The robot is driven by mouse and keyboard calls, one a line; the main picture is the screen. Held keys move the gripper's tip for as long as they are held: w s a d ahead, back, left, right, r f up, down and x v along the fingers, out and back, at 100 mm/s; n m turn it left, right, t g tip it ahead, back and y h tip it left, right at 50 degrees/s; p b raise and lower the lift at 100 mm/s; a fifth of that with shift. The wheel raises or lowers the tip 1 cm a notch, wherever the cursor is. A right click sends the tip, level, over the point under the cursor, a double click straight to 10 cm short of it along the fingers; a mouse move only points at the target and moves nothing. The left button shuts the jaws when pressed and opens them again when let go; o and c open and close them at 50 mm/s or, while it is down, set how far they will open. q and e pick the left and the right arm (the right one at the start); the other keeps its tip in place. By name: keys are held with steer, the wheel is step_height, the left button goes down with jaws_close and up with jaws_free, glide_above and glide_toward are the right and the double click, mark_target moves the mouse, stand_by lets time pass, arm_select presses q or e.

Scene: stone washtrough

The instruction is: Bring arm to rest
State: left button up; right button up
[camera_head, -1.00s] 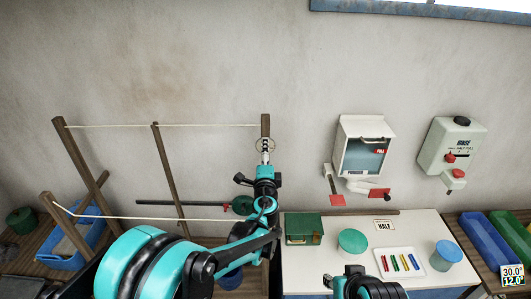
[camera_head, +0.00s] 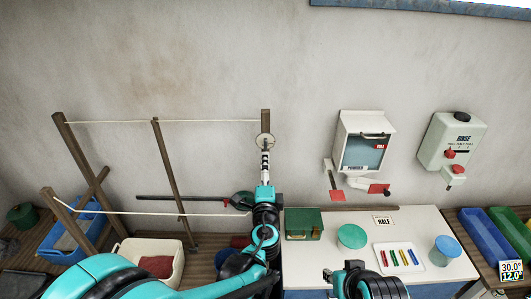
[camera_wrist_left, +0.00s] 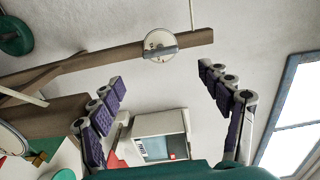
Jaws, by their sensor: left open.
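My left arm rises in the middle of the head view. Its gripper (camera_head: 265,157) points up toward the wall, just below a round pale disc (camera_head: 265,140) on a wooden post. In the left wrist view the two purple-padded fingers (camera_wrist_left: 160,75) are spread wide with nothing between them. The disc (camera_wrist_left: 160,46) shows beyond them, apart from the fingers. Part of my right arm stands at the bottom of the head view; its fingers cannot be made out.
A drying rack with lines (camera_head: 165,121) stands left, above a white tub (camera_head: 172,249) with red cloth and a blue basin (camera_head: 67,252). A powder dispenser (camera_head: 366,142) and rinse dispenser (camera_head: 452,142) hang right. A white table (camera_head: 325,250) holds a green box (camera_head: 304,224).

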arm_select(q)
steer(key=s+a+n+g+y, duration=0.35)
steer(key=a+n, duration=0.25)
steer(key=a, duration=0.5)
steer(key=s+a+f+n+g, duration=0.25)
steer(key=s+a+n, duration=0.2)
steer(key=s, duration=0.25)
steer(key=s+a+f+n+g, duration=0.25)
steer(key=s+a+n, duration=0.2)
steer(key=s, duration=0.35)
steer(key=s+d+f+n+g+h, duration=0.25)
steer(key=s+f, duration=0.25)
steer(key=s, duration=0.4)
step_height(320, 180, down, 20)
steer(key=h+b, duration=0.1)
steer(key=b, duration=1.9)
steer(key=shift+b, duration=0.35)
steer(key=shift+s, duration=0.1)
